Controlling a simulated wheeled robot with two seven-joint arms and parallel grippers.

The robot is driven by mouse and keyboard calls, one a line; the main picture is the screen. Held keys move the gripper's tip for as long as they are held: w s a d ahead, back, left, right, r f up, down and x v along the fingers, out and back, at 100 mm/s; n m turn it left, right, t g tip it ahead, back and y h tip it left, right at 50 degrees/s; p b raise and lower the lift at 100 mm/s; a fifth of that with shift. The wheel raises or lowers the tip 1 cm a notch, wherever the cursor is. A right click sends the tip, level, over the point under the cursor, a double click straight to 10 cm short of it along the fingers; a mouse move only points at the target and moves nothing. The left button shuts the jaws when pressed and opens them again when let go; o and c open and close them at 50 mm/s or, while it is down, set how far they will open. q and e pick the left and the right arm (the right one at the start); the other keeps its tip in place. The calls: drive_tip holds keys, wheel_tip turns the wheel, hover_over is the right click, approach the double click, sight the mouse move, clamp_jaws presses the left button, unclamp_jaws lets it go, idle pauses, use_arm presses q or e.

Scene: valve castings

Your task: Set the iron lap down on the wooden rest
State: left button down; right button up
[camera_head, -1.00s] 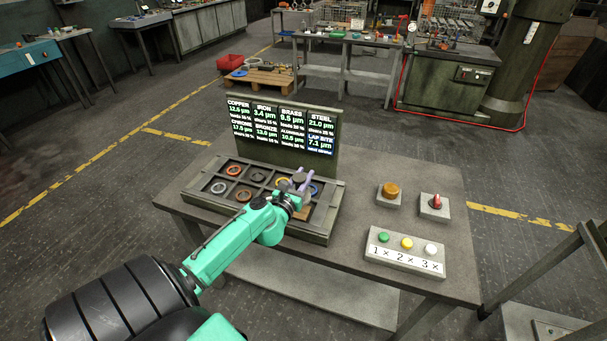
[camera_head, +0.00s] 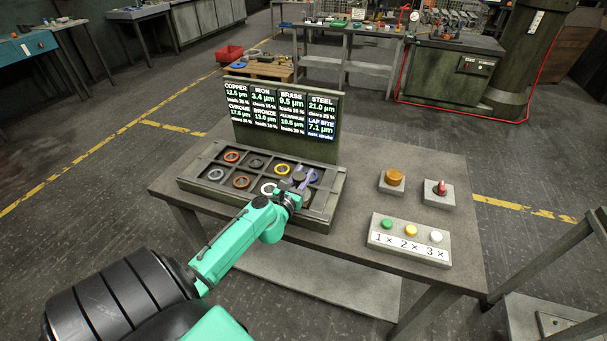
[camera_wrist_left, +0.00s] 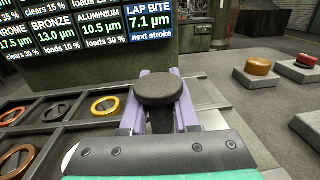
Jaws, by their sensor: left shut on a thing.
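The iron lap (camera_head: 299,177) is a dark round disc. My left gripper (camera_head: 303,181), with purple fingers, is shut on it over the right end of the tray (camera_head: 258,205). In the left wrist view the lap (camera_wrist_left: 158,88) sits level between the fingertips of the left gripper (camera_wrist_left: 160,112). I cannot tell whether the lap touches anything below. The wooden rest cannot be made out now; the gripper and wrist cover the tray's front right part. My right gripper is not in view.
Several coloured rings, such as a red ring (camera_head: 231,157) and a yellow ring (camera_head: 282,169), lie in the tray's compartments. A readout board (camera_head: 283,122) stands behind. An amber button (camera_head: 394,178), a red switch (camera_head: 440,189) and a button box (camera_head: 409,240) are at right.

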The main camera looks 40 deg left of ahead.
use_arm(q)
drive_tip(key=c, duration=0.6)
unclamp_jaws()
drive_tip(key=shift+s+d+f, duration=0.1)
drive_tip(key=shift+s+f, duration=0.1)
drive_tip(key=shift+s, duration=0.05)
drive_tip(key=b+v, duration=0.2)
drive_tip(key=v, duration=1.2)
drive_tip(key=shift+s+r+b, duration=0.1)
drive_tip(key=shift+r+b, duration=0.1)
drive_tip(key=shift+b, duration=0.1)
